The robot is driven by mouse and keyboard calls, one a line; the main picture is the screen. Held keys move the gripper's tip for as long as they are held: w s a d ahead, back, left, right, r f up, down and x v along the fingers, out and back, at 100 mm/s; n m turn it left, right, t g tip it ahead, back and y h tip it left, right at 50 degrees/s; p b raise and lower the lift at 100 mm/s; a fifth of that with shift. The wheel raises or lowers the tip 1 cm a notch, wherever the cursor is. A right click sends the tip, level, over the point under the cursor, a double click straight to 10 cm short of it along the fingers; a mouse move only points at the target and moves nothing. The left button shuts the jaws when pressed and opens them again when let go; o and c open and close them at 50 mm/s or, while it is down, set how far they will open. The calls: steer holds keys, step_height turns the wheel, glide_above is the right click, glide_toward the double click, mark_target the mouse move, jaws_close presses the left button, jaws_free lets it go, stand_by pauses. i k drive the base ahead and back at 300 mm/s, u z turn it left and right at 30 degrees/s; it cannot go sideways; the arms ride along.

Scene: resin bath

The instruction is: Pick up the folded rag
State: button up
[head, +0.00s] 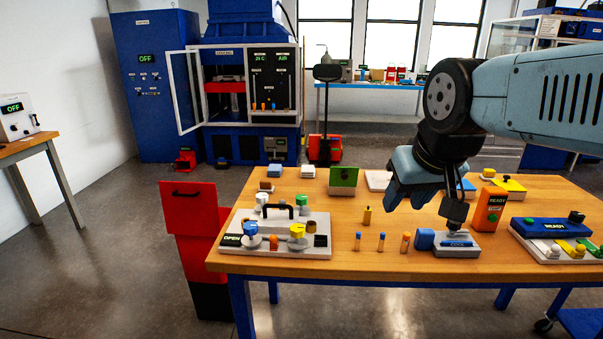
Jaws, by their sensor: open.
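I cannot pick out the folded rag with certainty. A flat, pale, cloth-like piece (378,181) lies toward the back of the wooden table, partly hidden behind my arm. My gripper (455,215) hangs over the right-middle of the table, small and dark in this view. Its jaws are open, and I see nothing held between them. It appears just above a grey device with a blue panel (460,250); whether they touch is unclear.
A blue block (425,239) adjoins the grey device. A handled grey fixture (280,235) fills the left. The front table strip is bare.

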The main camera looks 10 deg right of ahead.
mark_target(308, 171)
steer(key=u, duration=0.4)
steer(key=i, duration=1)
steer(key=z, duration=0.4)
